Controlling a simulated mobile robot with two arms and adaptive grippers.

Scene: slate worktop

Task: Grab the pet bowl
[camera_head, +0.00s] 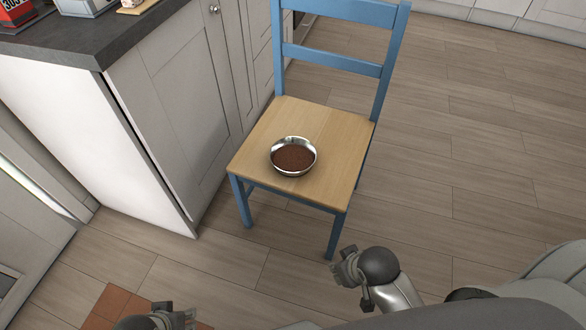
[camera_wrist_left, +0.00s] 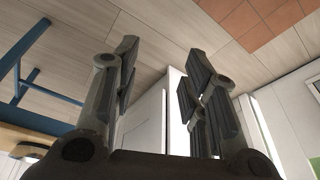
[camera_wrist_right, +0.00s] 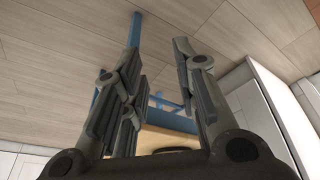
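The pet bowl (camera_head: 293,156) is a round silver metal bowl with brown food in it. It sits upright on the wooden seat (camera_head: 340,150) of a blue chair in the head view. My left gripper (camera_head: 176,316) is at the bottom edge of the head view, well short of the chair. In the left wrist view its fingers (camera_wrist_left: 155,85) are spread with nothing between them. My right gripper (camera_head: 352,279) is in front of the chair's near right leg, lower than the seat and apart from the bowl. In the right wrist view its fingers (camera_wrist_right: 160,85) are spread and empty.
The chair's blue backrest (camera_head: 340,10) rises behind the bowl. A grey cabinet with a dark worktop (camera_head: 85,38) stands to the left of the chair. The wooden floor (camera_head: 470,170) to the right is clear. A terracotta patch (camera_head: 110,305) lies at the lower left.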

